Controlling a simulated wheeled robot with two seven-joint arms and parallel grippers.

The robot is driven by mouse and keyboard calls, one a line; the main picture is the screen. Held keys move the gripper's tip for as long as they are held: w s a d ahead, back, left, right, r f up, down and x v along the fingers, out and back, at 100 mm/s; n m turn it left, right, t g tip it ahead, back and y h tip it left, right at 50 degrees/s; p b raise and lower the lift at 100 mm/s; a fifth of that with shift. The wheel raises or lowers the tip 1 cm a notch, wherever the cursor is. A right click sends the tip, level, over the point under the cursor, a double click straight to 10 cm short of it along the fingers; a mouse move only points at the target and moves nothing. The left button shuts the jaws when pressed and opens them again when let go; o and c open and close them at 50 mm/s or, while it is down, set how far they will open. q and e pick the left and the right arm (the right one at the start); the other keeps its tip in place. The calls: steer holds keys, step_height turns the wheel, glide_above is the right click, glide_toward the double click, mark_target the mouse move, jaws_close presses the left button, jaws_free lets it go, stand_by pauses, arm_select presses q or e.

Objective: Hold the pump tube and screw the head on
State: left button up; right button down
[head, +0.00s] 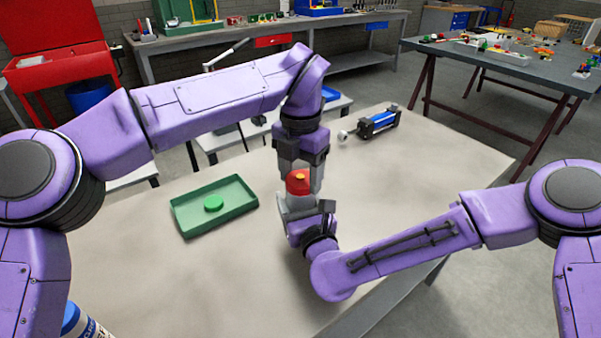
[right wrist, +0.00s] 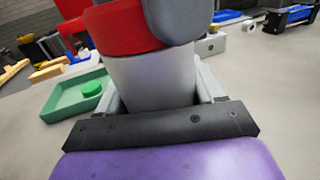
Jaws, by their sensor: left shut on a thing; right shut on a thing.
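The pump tube is a light grey cylinder, upright in my right gripper (head: 299,205); it shows best in the right wrist view (right wrist: 150,80), between the shut fingers. The red head (head: 298,184) sits at the top of the tube, and it also shows in the right wrist view (right wrist: 120,28). My left gripper (head: 301,168) comes down from above and is shut on the red head, with a grey finger over part of it. Whether the thread is engaged is hidden.
A green tray (head: 180,221) with a round green piece (head: 213,203) lies left on the table (head: 400,185). A blue and black cylinder part (head: 378,123) lies at the back right. The table between them and to the right is mostly clear.

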arm_select(q)
steer(key=m, duration=0.6)
steer(key=shift+m, duration=0.3)
steer(key=m, duration=0.6)
steer(key=shift+s+m, duration=0.1)
steer(key=shift+m, duration=0.2)
steer(key=o, duration=1.2)
steer(key=shift+o, duration=0.2)
step_height(320, 180, up, 12)
arm_select(e)
steer(key=shift+c, duration=0.3)
jaws_free()
